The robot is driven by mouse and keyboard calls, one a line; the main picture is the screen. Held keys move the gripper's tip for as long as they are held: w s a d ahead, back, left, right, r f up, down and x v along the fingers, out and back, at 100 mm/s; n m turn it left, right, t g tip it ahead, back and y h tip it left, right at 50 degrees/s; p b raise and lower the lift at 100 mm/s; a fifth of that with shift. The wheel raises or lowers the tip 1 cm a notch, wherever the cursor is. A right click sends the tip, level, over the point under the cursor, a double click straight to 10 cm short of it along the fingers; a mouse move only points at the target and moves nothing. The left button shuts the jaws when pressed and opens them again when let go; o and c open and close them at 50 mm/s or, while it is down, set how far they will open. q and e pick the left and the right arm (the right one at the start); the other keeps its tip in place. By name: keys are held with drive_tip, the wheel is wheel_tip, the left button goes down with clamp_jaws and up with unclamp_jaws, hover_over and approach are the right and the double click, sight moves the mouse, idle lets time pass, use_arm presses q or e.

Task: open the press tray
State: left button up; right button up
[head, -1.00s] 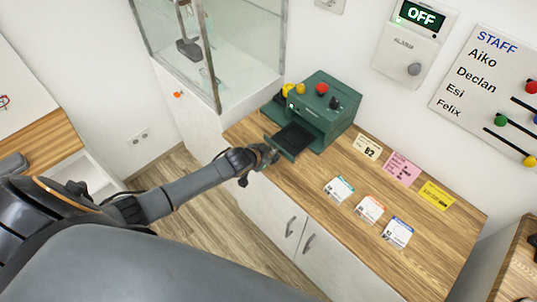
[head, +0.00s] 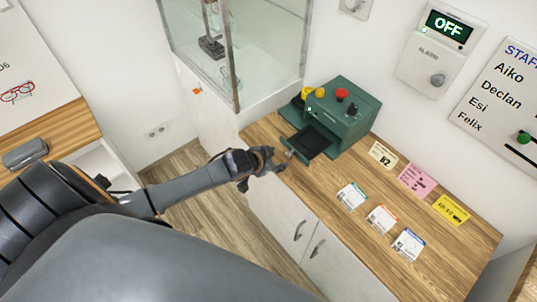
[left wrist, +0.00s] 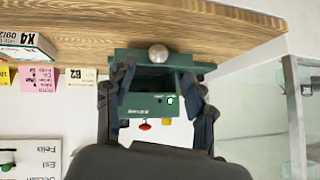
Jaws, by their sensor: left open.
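The green press (head: 345,118) stands on the wooden counter, with a red knob and yellow parts on top. Its press tray (head: 311,143) with a dark inside sticks out of the front, toward my left gripper. A small round pale knob (head: 289,153) is on the tray's front; it also shows in the left wrist view (left wrist: 158,53). My left gripper (head: 274,161) is open and empty, just in front of the knob and apart from it. In the left wrist view the press is upside down between the spread fingers. My right gripper is not in view.
A glass case (head: 235,50) stands beside the press on the left. Pink (head: 416,180) and yellow (head: 451,210) notes and several small labelled boxes (head: 381,219) are on the counter to the right. An alarm panel reading OFF (head: 436,40) hangs on the wall.

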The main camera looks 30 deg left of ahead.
use_arm(q)
drive_tip(key=v, duration=0.4)
drive_tip(key=shift+s+r, duration=0.25)
drive_tip(key=s+a+f+n+g+y+b, duration=0.1)
drive_tip(key=s+f, duration=0.3)
drive_tip(key=f, duration=0.5)
drive_tip(key=s+a+f+g+b, duration=0.15)
drive_tip(key=s+f, duration=0.25)
drive_tip(key=f, duration=0.5)
drive_tip(key=s+a+f+n+g+y+b, duration=0.15)
drive_tip(key=s+f, duration=0.25)
drive_tip(key=f, duration=0.6)
drive_tip(key=s+d+f+g+b, duration=0.1)
drive_tip(key=s+d+f, duration=0.1)
drive_tip(key=s+f, duration=0.3)
drive_tip(key=s+d+f+g+h+b, duration=0.1)
drive_tip(key=s+d+f, duration=0.2)
drive_tip(key=s, duration=1.1)
drive_tip(key=s+d+f+g, duration=0.2)
drive_tip(key=s+f, duration=0.7)
drive_tip(key=shift+s+d+f+b, duration=0.2)
drive_tip(key=shift+d+b, duration=0.1)
drive_tip(key=shift+b, duration=0.1)
